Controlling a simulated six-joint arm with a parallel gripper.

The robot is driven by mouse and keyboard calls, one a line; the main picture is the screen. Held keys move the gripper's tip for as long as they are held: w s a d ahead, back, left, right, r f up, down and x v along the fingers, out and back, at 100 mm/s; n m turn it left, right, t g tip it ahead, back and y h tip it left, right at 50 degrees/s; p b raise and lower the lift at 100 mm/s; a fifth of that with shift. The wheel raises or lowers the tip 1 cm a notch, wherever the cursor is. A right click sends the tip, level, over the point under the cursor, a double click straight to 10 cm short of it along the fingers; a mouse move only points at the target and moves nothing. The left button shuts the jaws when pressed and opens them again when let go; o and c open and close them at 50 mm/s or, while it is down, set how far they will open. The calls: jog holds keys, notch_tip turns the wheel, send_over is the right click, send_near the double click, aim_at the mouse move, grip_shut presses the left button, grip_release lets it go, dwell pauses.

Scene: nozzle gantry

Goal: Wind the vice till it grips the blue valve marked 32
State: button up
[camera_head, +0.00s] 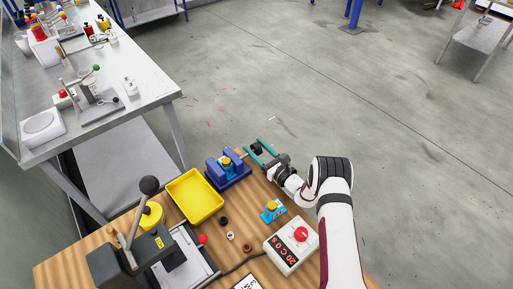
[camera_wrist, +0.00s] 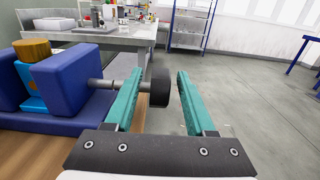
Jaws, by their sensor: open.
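The dark blue vice (camera_head: 238,178) stands at the far edge of the wooden bench; it also shows in the wrist view (camera_wrist: 85,78). A light blue valve (camera_wrist: 30,88) with a yellow-orange top (camera_head: 226,161) sits between its jaws. Whether the jaws touch it I cannot tell, and no number is readable. A metal screw (camera_wrist: 104,86) runs from the vice to a black knob (camera_wrist: 159,88). My gripper (camera_head: 261,146) is open, its teal fingers (camera_wrist: 160,76) on either side of the knob, with a gap on the right.
Another blue valve with a yellow top (camera_head: 272,210) lies nearer on the bench. A yellow tray (camera_head: 195,197), a control box with a red button (camera_head: 291,246), small rings and a lever press (camera_head: 140,245) stand around. A grey workbench (camera_head: 150,80) is at the left.

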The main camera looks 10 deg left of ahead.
grip_shut()
jog(key=shift+a+r+g+h, duration=0.1)
jog(key=shift+r+g+h, duration=0.05)
jog(key=shift+g+h, duration=1.35)
grip_release()
